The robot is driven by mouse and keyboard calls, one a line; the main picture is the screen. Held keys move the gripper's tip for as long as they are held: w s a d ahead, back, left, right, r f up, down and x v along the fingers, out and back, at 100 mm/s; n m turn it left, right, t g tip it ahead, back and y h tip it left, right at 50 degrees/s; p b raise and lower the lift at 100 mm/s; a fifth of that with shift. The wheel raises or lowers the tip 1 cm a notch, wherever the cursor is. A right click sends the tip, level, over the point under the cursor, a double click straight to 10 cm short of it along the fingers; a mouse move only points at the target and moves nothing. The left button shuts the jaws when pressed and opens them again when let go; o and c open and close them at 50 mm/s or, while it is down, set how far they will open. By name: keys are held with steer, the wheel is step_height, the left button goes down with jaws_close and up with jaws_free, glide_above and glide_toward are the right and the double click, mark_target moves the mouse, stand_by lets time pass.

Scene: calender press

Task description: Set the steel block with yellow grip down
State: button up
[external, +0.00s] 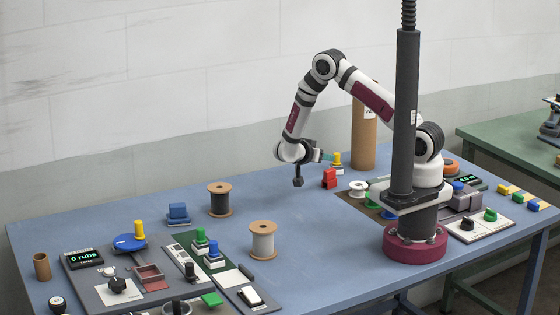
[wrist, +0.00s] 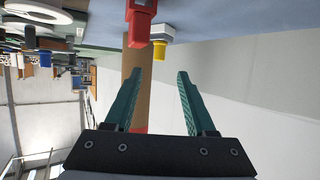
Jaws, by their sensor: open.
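The steel block with yellow grip (external: 337,169) stands upright on the blue table, just behind the red block. In the wrist view, which is upside down, its pale body (wrist: 172,32) and yellow grip show beyond my fingertips. My gripper (external: 325,157) is level with the yellow grip in the external view, its teal fingers pointing right. In the wrist view my gripper (wrist: 159,72) is open with a clear gap between its fingers and nothing held. The grip appears just outside the fingertips, not between them.
A red block (external: 329,179) stands close in front of the steel block. A tall brown tube (external: 364,135) stands behind to the right. Two spools (external: 263,240) and a blue block (external: 178,213) are to the left. The table middle is clear.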

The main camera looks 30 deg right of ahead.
steer(key=w+a+r+n+t+y, duration=0.1)
steer(key=w+a+r+t+y, duration=0.25)
steer(key=a+r+y, duration=0.5)
steer(key=s+a+r+n+g+y, duration=0.1)
steer(key=s+r+n+g+y, duration=0.1)
steer(key=s+r+y, duration=0.25)
steer(key=s+d+n+g, duration=0.1)
steer(key=s+d+g, duration=0.1)
steer(key=s, duration=0.8)
steer(key=s+d+r+n+g, duration=0.1)
steer(key=s+g, duration=0.3)
steer(key=s, duration=0.7)
steer(key=s+d+r+n+g, duration=0.1)
steer(key=s+d+g, duration=0.2)
steer(key=s, duration=0.7)
steer(key=shift+s, duration=0.4)
